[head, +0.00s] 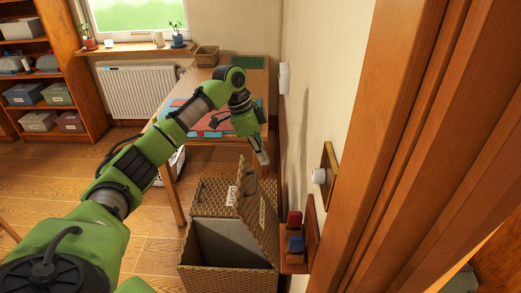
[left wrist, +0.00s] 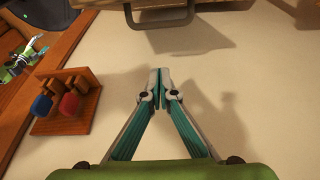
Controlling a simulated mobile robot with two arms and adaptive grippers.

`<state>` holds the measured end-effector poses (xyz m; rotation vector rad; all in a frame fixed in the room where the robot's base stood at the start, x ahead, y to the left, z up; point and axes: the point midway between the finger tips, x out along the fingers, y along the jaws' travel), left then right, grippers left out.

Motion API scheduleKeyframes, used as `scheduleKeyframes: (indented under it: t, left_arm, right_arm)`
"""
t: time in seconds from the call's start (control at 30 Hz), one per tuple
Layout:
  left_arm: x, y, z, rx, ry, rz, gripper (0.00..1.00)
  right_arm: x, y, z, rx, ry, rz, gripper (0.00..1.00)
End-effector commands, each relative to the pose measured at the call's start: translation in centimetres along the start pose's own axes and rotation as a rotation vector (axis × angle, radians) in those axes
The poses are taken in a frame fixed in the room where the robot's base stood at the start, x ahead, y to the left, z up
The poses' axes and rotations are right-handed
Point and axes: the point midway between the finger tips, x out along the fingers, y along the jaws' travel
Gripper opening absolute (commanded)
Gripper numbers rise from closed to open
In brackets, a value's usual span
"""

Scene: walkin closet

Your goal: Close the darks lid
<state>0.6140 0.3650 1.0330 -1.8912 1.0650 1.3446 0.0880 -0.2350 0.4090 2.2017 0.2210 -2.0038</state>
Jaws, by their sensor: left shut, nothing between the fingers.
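A wicker hamper (head: 215,278) stands on the floor against the right wall. Its near compartment is open and shows a grey inside. A wicker lid (head: 258,222) with a small pale label stands raised on the right side. The far part of the hamper has a flat wicker top and a pale label. My left gripper (head: 262,157) is shut and empty just above the raised lid's upper end. In the left wrist view its fingertips (left wrist: 160,82) meet.
A wooden table (head: 190,85) stands behind the hamper. A small wall shelf (head: 297,262) with red and blue items is right of the hamper and shows in the left wrist view (left wrist: 80,120). A wooden door frame (head: 400,150) fills the right. Floor at left is clear.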

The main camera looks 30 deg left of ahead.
Motion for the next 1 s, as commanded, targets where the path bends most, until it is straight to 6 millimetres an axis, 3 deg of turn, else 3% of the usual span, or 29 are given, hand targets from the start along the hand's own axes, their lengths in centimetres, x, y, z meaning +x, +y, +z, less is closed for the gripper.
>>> scheduleKeyframes:
  t: [0.27,0.33,0.53,1.0]
  left_arm:
    - [5.9,0.1,-0.1,0.0,-0.002,0.003,0.0]
    - [5.8,0.0,1.5,-0.004,-0.005,-0.001,0.0]
    - [6.4,0.1,3.5,-0.001,-0.002,0.0,0.0]
    - [6.7,0.0,3.9,0.0,0.001,-0.001,0.0]
  right_arm:
    - [-1.6,0.0,-0.2,0.0,0.0,0.0,0.59]
    - [-2.2,0.0,-0.2,0.0,0.0,0.0,0.59]
    - [-2.8,0.0,-0.3,0.0,0.001,0.0,0.59]
    - [-2.8,0.0,-0.3,0.001,0.0,0.0,0.59]
